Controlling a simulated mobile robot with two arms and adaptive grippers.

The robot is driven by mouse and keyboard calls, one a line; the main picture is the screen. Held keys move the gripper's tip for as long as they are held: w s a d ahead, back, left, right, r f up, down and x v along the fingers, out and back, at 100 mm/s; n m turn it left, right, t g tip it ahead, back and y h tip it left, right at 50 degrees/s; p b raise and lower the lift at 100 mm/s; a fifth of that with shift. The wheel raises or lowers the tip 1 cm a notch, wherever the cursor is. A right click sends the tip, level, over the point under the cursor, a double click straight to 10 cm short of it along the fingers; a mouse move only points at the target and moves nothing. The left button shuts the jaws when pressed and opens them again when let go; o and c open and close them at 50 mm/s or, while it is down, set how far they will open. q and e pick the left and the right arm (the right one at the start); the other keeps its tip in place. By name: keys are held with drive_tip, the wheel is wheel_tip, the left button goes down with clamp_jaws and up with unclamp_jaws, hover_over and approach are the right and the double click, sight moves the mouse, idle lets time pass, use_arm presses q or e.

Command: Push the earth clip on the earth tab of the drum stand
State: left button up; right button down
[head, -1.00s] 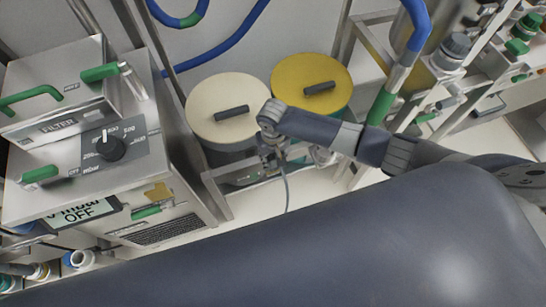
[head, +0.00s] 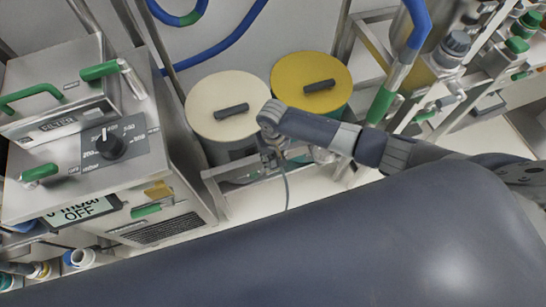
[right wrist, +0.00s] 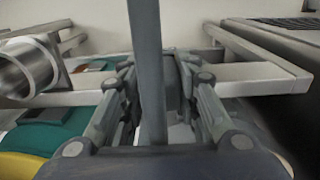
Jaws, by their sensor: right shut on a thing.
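My right gripper (head: 272,162) points down at the front rail of the drum stand (head: 212,185), in front of the two drums. It is shut on the earth clip, which is mostly hidden between the fingers. A grey cable (head: 287,192) hangs down from it. In the right wrist view the fingers (right wrist: 160,125) sit close around a dark grey piece, with the cable (right wrist: 146,60) running up across the picture. The stand's pale rail (right wrist: 270,78) lies just beyond the fingers. I cannot make out the earth tab or whether the clip touches it. My left gripper is out of view.
A cream-lidded drum (head: 210,95) and a yellow-lidded drum (head: 290,75) stand behind the rail. A steel filter unit (head: 75,165) with green handles is at left. Blue hoses and steel pipework are close at right. My own large arm link fills the foreground.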

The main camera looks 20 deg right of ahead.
drive_tip(key=c, duration=1.1)
unclamp_jaws()
drive_tip(key=shift+f, duration=0.1)
wheel_tip(320, 180, up, 12)
drive_tip(key=shift+r, duration=0.1)
